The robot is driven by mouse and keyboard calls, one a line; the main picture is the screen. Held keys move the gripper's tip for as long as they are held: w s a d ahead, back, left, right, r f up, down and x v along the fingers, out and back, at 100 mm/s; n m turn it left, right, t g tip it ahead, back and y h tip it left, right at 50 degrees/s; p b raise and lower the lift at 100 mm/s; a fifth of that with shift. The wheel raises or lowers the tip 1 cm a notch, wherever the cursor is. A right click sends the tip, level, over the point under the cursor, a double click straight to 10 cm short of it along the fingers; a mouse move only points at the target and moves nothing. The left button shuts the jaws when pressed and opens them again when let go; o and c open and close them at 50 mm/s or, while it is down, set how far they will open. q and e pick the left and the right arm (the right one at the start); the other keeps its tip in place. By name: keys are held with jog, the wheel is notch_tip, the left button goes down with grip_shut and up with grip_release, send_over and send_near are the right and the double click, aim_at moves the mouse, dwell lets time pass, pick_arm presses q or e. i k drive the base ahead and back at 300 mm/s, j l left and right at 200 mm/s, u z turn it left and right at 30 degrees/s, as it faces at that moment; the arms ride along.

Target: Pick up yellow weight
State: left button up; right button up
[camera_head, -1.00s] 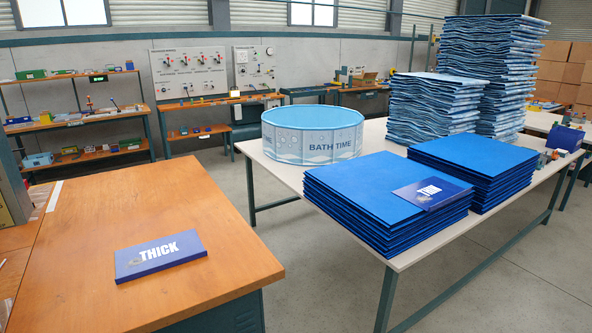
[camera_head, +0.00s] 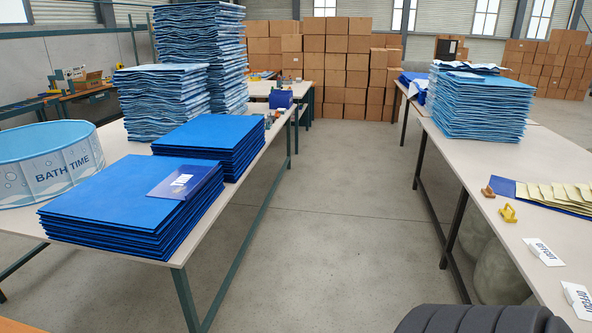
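A small yellow object (camera_head: 508,213), which looks like the yellow weight, sits on the right-hand table (camera_head: 480,221) near its left edge. It is small, so its exact shape is hard to tell. A small brown object (camera_head: 488,191) of similar size sits just beyond it, apart from it. Neither of my grippers shows in the head view. A dark ribbed part at the bottom right looks like my own body.
A blue sheet with cream pieces (camera_head: 558,194) and white labels (camera_head: 543,251) lie on the right table. A light-blue stack (camera_head: 481,105) stands farther back. The left table holds blue stacks (camera_head: 130,210) and a round tub (camera_head: 45,165). An open floor aisle (camera_head: 335,215) runs between.

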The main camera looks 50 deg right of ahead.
aim_at(508, 216)
jog(key=z, duration=2.9)
jog(key=i+j+z, duration=0.25)
jog(key=i+j, duration=0.35)
jog(key=i, duration=0.2)
jog(key=i+j+z, duration=0.3)
jog(key=i+j, duration=0.45)
